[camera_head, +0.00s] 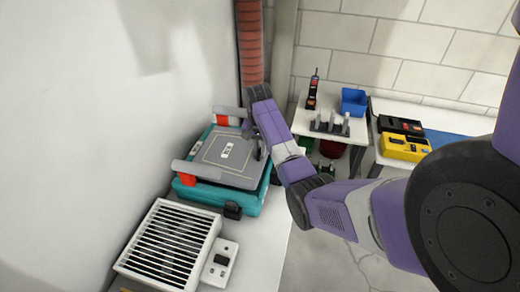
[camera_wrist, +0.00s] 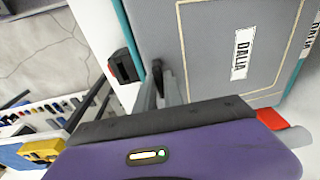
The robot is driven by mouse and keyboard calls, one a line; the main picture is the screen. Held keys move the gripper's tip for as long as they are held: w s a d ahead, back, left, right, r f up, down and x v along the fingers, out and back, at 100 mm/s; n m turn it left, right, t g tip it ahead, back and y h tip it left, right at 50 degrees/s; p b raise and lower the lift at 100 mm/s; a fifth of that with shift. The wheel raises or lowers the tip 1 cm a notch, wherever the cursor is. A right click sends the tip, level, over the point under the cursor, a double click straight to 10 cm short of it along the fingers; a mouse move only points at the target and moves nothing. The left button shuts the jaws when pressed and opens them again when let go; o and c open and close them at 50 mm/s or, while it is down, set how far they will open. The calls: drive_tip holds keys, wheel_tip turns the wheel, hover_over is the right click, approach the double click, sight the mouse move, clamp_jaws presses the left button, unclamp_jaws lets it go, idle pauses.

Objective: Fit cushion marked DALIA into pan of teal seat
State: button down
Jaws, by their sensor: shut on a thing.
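The grey cushion (camera_head: 213,166) has a pale outlined square and a white label. In the wrist view the cushion (camera_wrist: 210,60) fills the upper right, and its label reads DALIA. It lies over the teal seat (camera_head: 240,201), whose teal rim shows around it. The seat has grey armrests with red ends. My gripper (camera_head: 259,146) is at the cushion's right side. Its fingers (camera_wrist: 163,85) are shut on the cushion's edge. The contact is partly hidden, and I cannot tell whether the cushion lies flat in the pan.
A white slatted unit (camera_head: 169,244) stands in front of the seat. A red ribbed column (camera_head: 249,40) rises behind. To the right are a table with a blue bin (camera_head: 354,102) and another with a yellow case (camera_head: 404,147). Open floor lies between.

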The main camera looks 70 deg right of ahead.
drive_tip(key=shift+f+b, duration=0.3)
drive_tip(key=shift+f, duration=0.6)
idle(0.5)
drive_tip(key=c, duration=1.4)
unclamp_jaws()
drive_tip(key=shift+o, duration=0.4)
drive_tip(key=o, duration=0.5)
drive_tip(key=shift+r, duration=0.1)
drive_tip(key=shift+r+p, duration=2.3)
drive_tip(key=shift+r, duration=1.6)
